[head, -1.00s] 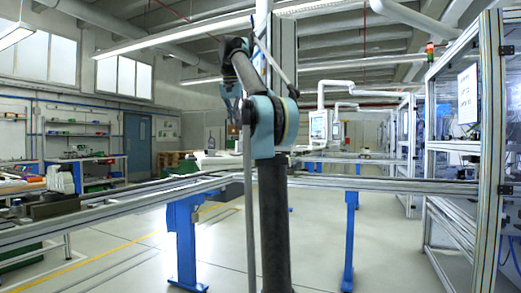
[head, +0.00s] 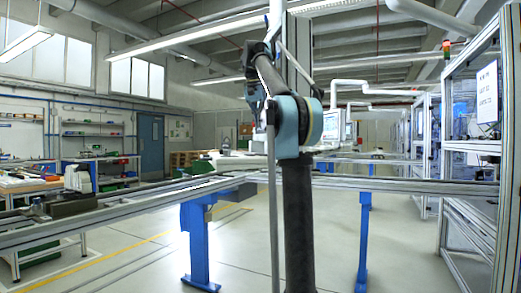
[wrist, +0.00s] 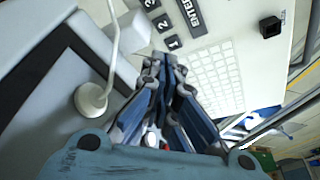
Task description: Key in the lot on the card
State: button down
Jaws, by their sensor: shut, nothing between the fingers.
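A white card (head: 487,92) with a few lines of dark print hangs on the framed cell at the right of the head view; its text is too small to read. In the wrist view, dark keys (wrist: 173,43) marked 1, 2, 3 and a long ENTER key (wrist: 191,14) sit on a pale panel. A white keyboard (wrist: 217,78) lies beside them. My gripper (wrist: 165,68) is shut and empty, its fingertips pointing toward the panel near the 1 key. I cannot tell whether they touch it. In the head view my arm hides the gripper.
A pale stand or cable with a round base (wrist: 91,98) is left of my gripper, and a small black block (wrist: 270,27) is on the panel's right. Conveyor rails (head: 400,184) on blue legs (head: 198,245) cross in front of me. Grey floor lies open beneath.

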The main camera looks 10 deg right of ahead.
jog(key=x, duration=0.9)
jog(key=shift+s+a+f, duration=0.15)
jog(key=shift+s+f, duration=0.15)
jog(key=shift+f, duration=0.85)
jog(key=shift+f, duration=0.1)
jog(key=shift+f, duration=0.3)
jog(key=shift+s+f, duration=0.25)
jog(key=shift+f, duration=0.25)
jog(key=shift+w+a+r, duration=0.1)
jog(key=shift+w+r, duration=0.1)
jog(key=shift+r, duration=0.25)
jog(key=shift+v, duration=3.8)
